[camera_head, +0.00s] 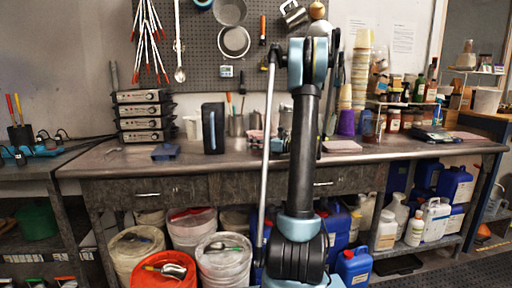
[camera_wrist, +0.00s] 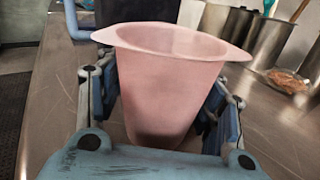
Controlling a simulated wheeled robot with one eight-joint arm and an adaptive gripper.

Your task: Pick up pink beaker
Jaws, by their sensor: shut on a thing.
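The pink beaker (camera_wrist: 172,85) fills the middle of the wrist view, upright, with a wide rim and a spout-like corner at each side. My gripper (camera_wrist: 162,95) has one finger on each side of it and is shut on its wall. The beaker's base is partly hidden by my gripper's body, so I cannot tell whether it touches the bench. In the head view my arm stands in front of the bench and hides my gripper and most of what is behind it.
The dark bench top (camera_head: 240,159) carries a black container (camera_head: 213,128) and stacked grey devices (camera_head: 142,115) at left. Metal canisters (camera_wrist: 268,45) stand behind the beaker at right. Bottles and stacked cups crowd the bench's right part. Buckets (camera_head: 223,262) and jugs stand below.

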